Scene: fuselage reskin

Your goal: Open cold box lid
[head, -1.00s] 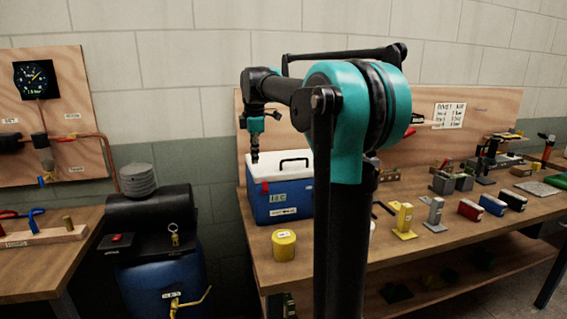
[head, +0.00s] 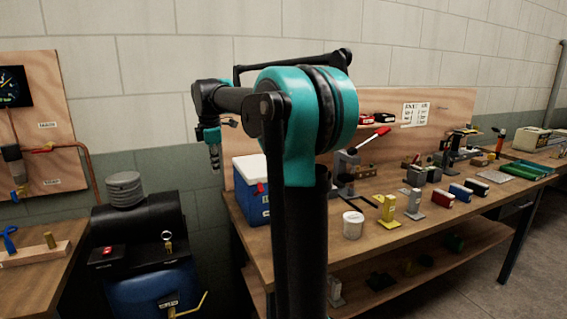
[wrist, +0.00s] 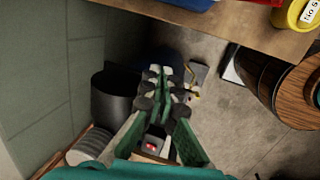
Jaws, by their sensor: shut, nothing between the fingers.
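The cold box (head: 252,205) is blue with a white lid (head: 247,168) and a red latch on the front. It stands at the left end of the wooden bench, and its lid looks closed. My arm hides its right part. My gripper (head: 214,165) hangs in the air to the left of the cold box, pointing down, above the gap near the compressor. In the wrist view my gripper (wrist: 167,75) has its fingers together with nothing between them. A blue edge, likely the cold box (wrist: 183,4), shows at the top of that view.
A black and blue compressor (head: 145,245) stands on the floor left of the bench. A white tub (head: 353,225) and yellow and grey stands are on the bench front. A yellow can (wrist: 297,14) sits near the bench edge in the wrist view. A wooden-topped round object (wrist: 300,92) is at right.

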